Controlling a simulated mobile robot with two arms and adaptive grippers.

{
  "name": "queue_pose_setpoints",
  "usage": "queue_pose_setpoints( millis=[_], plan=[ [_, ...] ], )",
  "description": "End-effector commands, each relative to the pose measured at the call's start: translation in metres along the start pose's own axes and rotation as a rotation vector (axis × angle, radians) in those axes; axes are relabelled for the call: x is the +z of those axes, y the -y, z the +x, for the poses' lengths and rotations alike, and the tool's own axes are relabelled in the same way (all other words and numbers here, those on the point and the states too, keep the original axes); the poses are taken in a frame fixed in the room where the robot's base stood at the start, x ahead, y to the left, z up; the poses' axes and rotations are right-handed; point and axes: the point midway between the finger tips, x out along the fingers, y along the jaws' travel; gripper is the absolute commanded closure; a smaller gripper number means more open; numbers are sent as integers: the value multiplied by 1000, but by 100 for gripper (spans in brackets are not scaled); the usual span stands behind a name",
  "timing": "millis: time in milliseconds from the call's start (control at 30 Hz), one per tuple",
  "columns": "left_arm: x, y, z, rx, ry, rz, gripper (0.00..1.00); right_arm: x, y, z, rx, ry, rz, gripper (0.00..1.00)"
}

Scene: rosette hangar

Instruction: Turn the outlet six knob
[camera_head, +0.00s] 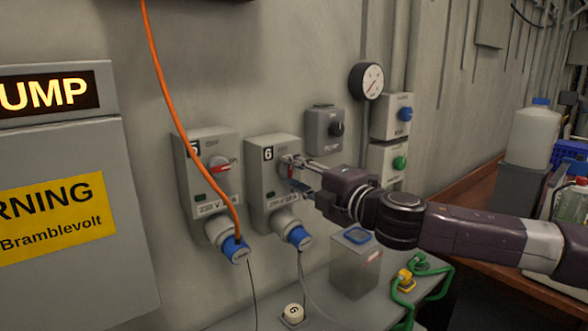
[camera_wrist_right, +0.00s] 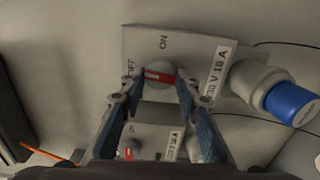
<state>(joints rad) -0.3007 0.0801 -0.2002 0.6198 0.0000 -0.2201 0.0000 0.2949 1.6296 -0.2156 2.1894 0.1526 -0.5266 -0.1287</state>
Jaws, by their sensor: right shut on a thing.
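The grey outlet six box (camera_head: 258,180) is on the wall, with a "6" label at its top left and a blue-capped plug (camera_head: 298,237) below. My right gripper (camera_head: 290,172) reaches it from the right and is shut on its knob. The knob (camera_wrist_right: 158,75) shows in the right wrist view between the two fingers (camera_wrist_right: 160,86), round and grey with a red pointer bar. The pointer lies towards the "OFF" mark; "ON" is printed at the top of the picture. The fingers partly hide the knob in the head view. My left gripper is not in view.
Outlet five (camera_head: 207,150) stands close to the left, with an orange cable (camera_head: 170,80) running down to its plug. A dark-knobbed grey box (camera_head: 322,120), a gauge (camera_head: 367,80) and button boxes (camera_head: 391,115) are to the right. A ledge with a grey box (camera_head: 353,265) lies below.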

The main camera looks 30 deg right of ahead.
Motion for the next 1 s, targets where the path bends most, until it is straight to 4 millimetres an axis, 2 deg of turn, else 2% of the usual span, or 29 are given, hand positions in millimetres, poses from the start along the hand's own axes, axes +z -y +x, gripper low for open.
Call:
queue_pose_setpoints(
  millis=[300,867,900,1000],
  plan=[
    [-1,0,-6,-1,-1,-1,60,3,-3,0,5,7,-127,95],
    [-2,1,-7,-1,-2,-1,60,4,-5,0,9,10,-157,95],
    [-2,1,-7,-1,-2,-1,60,4,-5,0,9,10,-157,67],
    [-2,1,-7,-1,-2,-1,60,4,-4,0,8,9,-156,56]
  ],
)
